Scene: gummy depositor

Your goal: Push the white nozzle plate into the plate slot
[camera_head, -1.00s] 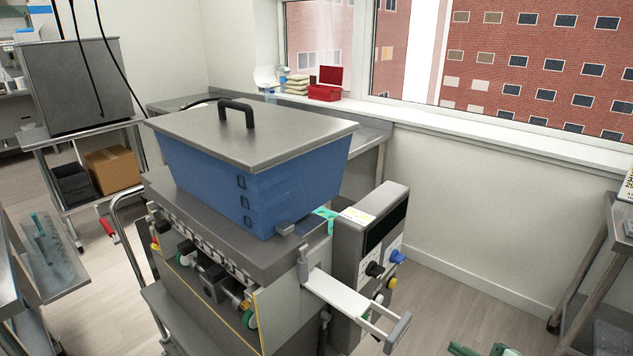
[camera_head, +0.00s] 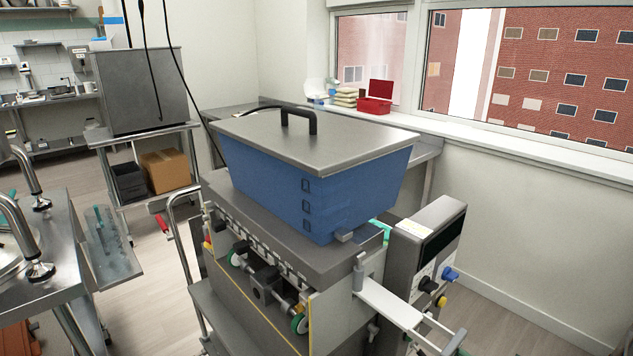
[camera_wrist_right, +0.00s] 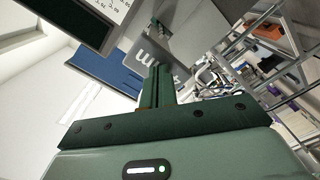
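The white nozzle plate (camera_head: 390,303) sticks out of the right side of the depositor, below the blue hopper (camera_head: 315,190). Its inner end is at the plate slot (camera_head: 358,274) beside a small grey post; the slot opening itself is hard to make out. A frame with a grey end bar (camera_head: 454,342) extends from the plate's outer end, near the bottom edge of the head view. My right gripper (camera_wrist_right: 158,88) shows in the right wrist view with its dark green fingers together and nothing visible between them. My left gripper is not in view.
The control box (camera_head: 430,245) with its knobs stands just behind the plate. A steel table (camera_head: 60,260) is at the left, and a cart with a cardboard box (camera_head: 165,170) is farther back. Open floor lies to the right of the depositor (camera_head: 500,310).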

